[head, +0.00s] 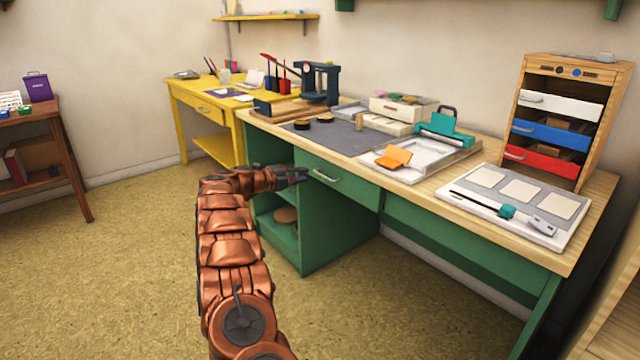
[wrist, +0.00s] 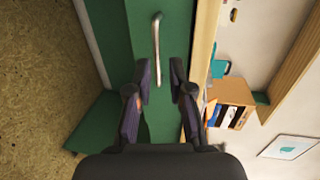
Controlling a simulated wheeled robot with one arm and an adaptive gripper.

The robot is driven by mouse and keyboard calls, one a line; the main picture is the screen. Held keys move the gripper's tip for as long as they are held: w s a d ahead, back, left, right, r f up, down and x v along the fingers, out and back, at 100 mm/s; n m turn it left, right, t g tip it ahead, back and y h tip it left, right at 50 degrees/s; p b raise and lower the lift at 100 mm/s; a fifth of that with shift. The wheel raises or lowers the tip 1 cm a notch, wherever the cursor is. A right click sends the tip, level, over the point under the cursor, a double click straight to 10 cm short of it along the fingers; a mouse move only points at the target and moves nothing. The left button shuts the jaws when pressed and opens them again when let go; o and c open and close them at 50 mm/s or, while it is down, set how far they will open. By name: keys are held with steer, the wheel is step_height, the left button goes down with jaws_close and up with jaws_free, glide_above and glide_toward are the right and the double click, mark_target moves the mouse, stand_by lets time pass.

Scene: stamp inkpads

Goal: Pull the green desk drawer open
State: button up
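The green desk (head: 335,235) has a wooden top and stands in the middle of the head view. Its green drawer (head: 343,186) sits flush under the top, with a silver bar handle (head: 326,175). My gripper (head: 303,175) is just left of the handle in the head view. In the wrist view the handle (wrist: 156,45) runs upright on the drawer front (wrist: 175,30), beyond and between my fingertips (wrist: 160,72). The fingers are apart with nothing between them. I cannot tell the exact gap between the fingertips and the handle.
The desktop holds a grey mat (head: 340,138), a teal press (head: 445,128), a white tray (head: 500,203) and a wooden cabinet (head: 570,115) with coloured drawers. An open shelf (head: 280,235) lies under the drawer's left side.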

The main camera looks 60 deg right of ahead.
mark_target(320, 175)
steer(key=shift+s+f+b+x, duration=0.15)
steer(key=shift+b+x, duration=0.15)
steer(key=shift+x, duration=1.75)
steer(key=shift+s+f+b+x, duration=0.1)
steer(key=shift+s+b+x, duration=0.15)
steer(key=shift+x, duration=1.8)
steer(key=shift+a, duration=0.15)
jaws_close()
